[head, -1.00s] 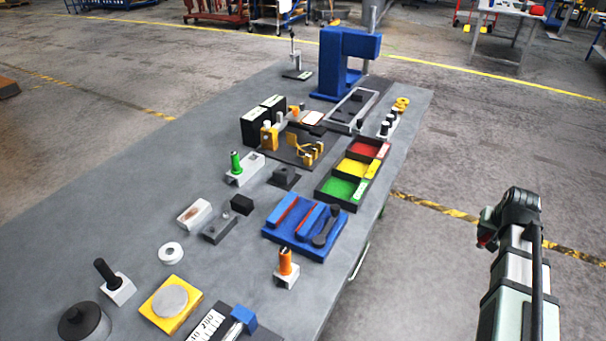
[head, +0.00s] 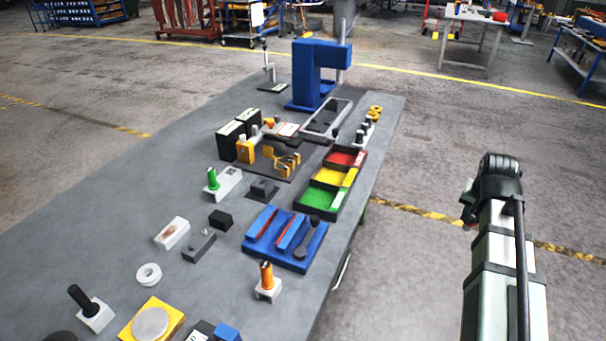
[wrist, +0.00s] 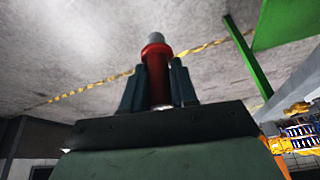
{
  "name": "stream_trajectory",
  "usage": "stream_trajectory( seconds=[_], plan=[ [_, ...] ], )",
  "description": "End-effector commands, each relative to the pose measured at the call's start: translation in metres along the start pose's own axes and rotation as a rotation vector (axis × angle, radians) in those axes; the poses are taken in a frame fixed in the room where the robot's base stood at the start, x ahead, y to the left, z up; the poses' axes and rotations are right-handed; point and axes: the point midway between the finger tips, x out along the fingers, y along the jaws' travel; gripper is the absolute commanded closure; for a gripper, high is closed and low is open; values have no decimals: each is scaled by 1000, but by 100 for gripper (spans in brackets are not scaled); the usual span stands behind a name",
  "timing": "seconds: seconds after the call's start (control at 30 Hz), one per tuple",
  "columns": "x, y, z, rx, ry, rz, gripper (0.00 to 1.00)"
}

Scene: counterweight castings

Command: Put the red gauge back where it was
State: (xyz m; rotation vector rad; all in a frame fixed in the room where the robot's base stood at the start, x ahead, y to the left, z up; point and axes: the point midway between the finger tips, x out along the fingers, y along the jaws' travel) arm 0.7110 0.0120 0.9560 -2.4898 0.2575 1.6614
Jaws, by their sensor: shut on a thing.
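In the wrist view the red gauge (wrist: 157,70), a red cylinder with a collar and a grey tip, stands between the two dark fingers of my gripper (wrist: 159,88). The fingers are shut on it. The gripper itself does not show in the head view. On the table, a green-handled gauge (head: 212,178), an orange-handled gauge (head: 266,274) and a black-handled gauge (head: 81,297) each stand in a pale block. A white block (head: 172,233) with a brownish mark on top and a grey block (head: 199,245) hold no gauge.
A blue tray (head: 286,239) with bars and a dark tool lies mid-table. Red, yellow and green bins (head: 331,212) line the right edge. A blue press (head: 306,75) stands at the far end. The left part of the grey table (head: 120,190) is clear.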

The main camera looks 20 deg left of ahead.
Motion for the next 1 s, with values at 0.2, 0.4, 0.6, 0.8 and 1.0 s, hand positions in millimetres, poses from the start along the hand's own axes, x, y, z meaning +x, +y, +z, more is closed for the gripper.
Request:
stream_trajectory(
  seconds=[0.2, 0.4, 0.6, 0.8, 1.0],
  plan=[
    [-49, -60, -3, -42, 3, -18, 99],
    [-68, -123, 5, -123, 0, -52, 99],
    [-81, -188, 17, -216, -2, -89, 99],
    [-93, -255, 34, -315, -5, -130, 99],
    [-105, -325, 56, -424, -8, -173, 99]
  ],
)
